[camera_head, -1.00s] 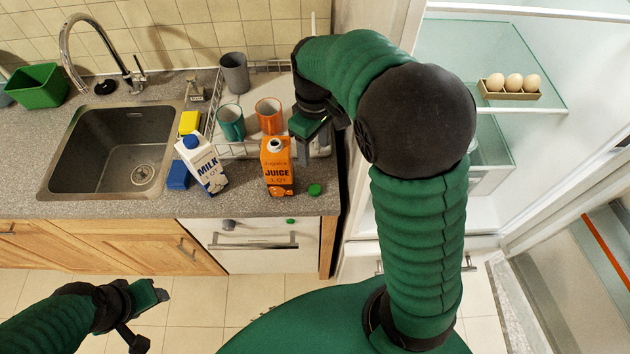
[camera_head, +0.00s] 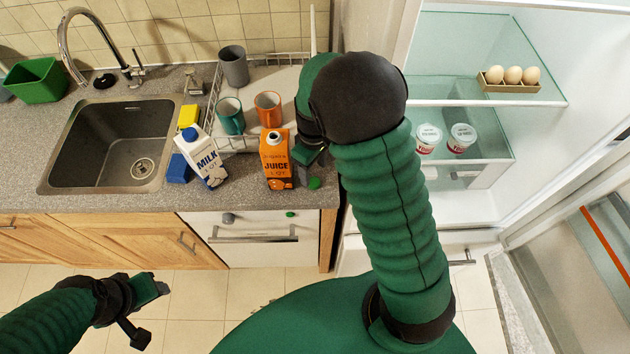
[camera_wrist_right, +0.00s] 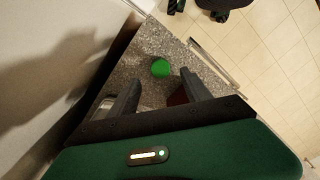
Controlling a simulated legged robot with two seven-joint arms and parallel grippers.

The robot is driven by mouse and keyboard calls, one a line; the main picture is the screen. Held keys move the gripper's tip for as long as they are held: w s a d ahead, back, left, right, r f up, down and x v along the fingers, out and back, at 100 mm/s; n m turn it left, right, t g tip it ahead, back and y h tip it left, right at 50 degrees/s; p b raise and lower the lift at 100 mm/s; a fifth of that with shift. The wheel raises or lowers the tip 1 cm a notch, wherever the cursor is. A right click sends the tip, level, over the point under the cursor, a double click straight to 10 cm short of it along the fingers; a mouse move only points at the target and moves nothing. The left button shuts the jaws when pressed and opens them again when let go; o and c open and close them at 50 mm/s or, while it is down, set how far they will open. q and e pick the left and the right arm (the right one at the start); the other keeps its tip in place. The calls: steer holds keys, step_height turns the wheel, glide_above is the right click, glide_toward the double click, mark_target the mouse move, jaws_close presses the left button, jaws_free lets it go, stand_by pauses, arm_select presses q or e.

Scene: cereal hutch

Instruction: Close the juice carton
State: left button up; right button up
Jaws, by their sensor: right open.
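The orange juice carton (camera_head: 276,168) stands upright near the counter's front edge, with its spout uncapped. A small green cap (camera_head: 314,184) lies on the counter just right of the carton. The cap also shows in the right wrist view (camera_wrist_right: 160,68), just beyond and between my fingertips. My right gripper (camera_head: 307,158) is open and empty, low beside the carton's right side and above the cap; its fingers (camera_wrist_right: 158,82) show apart in the wrist view. My left gripper (camera_head: 150,308) hangs away from the counter at lower left; its jaws are unclear.
A milk carton (camera_head: 205,160) with a blue cap leans left of the juice. A teal mug (camera_head: 230,117), an orange mug (camera_head: 268,110) and a grey cup (camera_head: 233,67) stand behind. The sink (camera_head: 110,145) is at left. The open fridge at right holds eggs (camera_head: 512,77) and white cups (camera_head: 461,138).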

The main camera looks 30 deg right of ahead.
mark_target(313, 181)
steer(key=shift+a, duration=0.3)
steer(key=f, duration=0.2)
steer(key=f+p, duration=0.1)
steer(key=f, duration=0.1)
steer(key=shift+d+f, duration=0.2)
steer(key=shift+f, duration=0.2)
steer(key=shift+w+d+f, duration=0.1)
steer(key=shift+d+f, duration=0.05)
steer(key=shift+f, duration=0.05)
steer(key=shift+a+r, duration=0.1)
steer(key=shift+a, duration=0.1)
steer(key=c, duration=0.6)
steer(key=shift+d, duration=0.1)
jaws_close()
